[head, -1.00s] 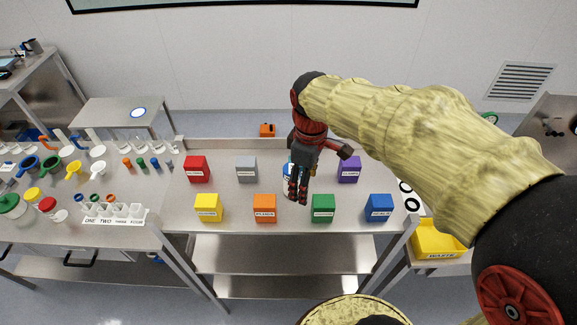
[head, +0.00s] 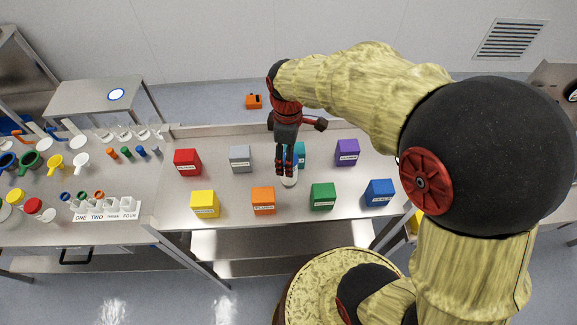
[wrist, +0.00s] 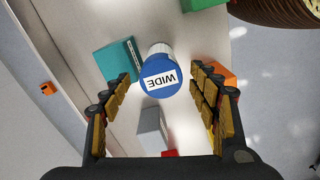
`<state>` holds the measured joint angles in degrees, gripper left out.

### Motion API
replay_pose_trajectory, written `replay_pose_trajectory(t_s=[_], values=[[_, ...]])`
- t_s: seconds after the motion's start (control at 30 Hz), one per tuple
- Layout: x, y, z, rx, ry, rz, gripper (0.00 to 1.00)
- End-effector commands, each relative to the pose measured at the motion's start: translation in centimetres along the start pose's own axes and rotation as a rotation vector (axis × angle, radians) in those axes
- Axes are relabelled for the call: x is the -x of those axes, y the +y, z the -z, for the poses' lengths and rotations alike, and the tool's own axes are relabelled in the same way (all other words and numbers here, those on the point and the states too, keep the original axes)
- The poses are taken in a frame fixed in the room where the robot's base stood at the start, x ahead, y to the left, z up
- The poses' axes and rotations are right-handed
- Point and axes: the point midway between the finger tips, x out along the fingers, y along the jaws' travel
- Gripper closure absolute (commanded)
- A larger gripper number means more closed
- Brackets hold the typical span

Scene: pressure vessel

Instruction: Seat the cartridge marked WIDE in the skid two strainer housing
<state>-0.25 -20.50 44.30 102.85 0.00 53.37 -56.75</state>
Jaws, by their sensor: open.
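The cartridge marked WIDE (wrist: 161,80) stands upright on the table in the wrist view, with a round blue top, a white label and a pale body. It lies between and just beyond the fingertips of my gripper (wrist: 158,88), which is open and empty. In the head view my gripper (head: 287,172) points down over the middle of the table, and the pale lower part of the cartridge (head: 289,182) shows just below the fingers. No strainer housing can be made out in these views.
Coloured blocks stand close around the cartridge: teal (wrist: 118,60), grey (head: 241,158), orange (head: 263,200), green (head: 323,196), red (head: 187,162), purple (head: 347,152), yellow (head: 205,203) and blue (head: 379,193). A left bench holds a rack (head: 107,209) and coloured labware.

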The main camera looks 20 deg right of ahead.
Motion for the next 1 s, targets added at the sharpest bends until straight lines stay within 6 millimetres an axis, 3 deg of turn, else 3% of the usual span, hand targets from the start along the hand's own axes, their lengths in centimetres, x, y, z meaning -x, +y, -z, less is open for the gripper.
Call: replay_pose_trajectory(t_s=[0.17, 0.4, 1.0], values=[[-1.5, 0.0, 0.0, -0.001, -0.001, 0.001, 0.39], [-1.6, 0.0, 0.0, -0.001, 0.0, 0.0, 0.4], [-1.6, 0.0, 0.0, -0.001, 0.0, 0.0, 0.74]])
